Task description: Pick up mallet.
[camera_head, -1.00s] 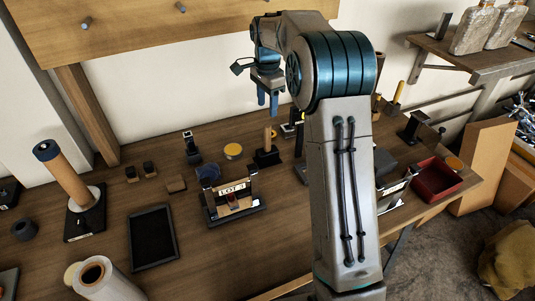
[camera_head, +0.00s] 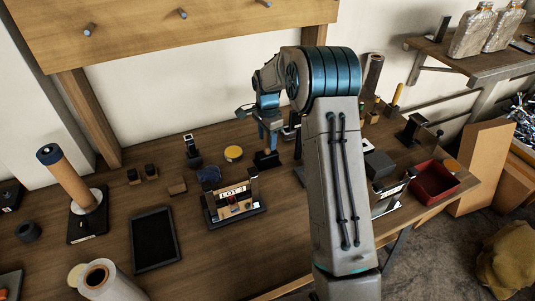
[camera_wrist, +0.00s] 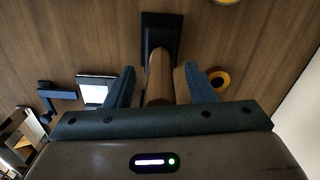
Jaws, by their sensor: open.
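The mallet has a black block-like head (camera_head: 266,160) resting on the wooden table and a light wooden handle standing upright. In the wrist view its handle (camera_wrist: 159,77) rises toward the camera between my two blue fingers, and the black head (camera_wrist: 158,38) lies beyond them. My gripper (camera_head: 270,142) is open and points down over the mallet, with a finger on each side of the handle (camera_wrist: 160,84). Whether either finger touches the handle I cannot tell. In the head view the handle is mostly hidden by the fingers.
A yellow-lidded tin (camera_head: 233,153) stands left of the mallet. A "LOT" stand (camera_head: 235,207) is in front. A black tray (camera_head: 154,240) lies at left, and a red bin (camera_head: 434,180) is at right. A yellow ring (camera_wrist: 219,78) lies beside the right finger.

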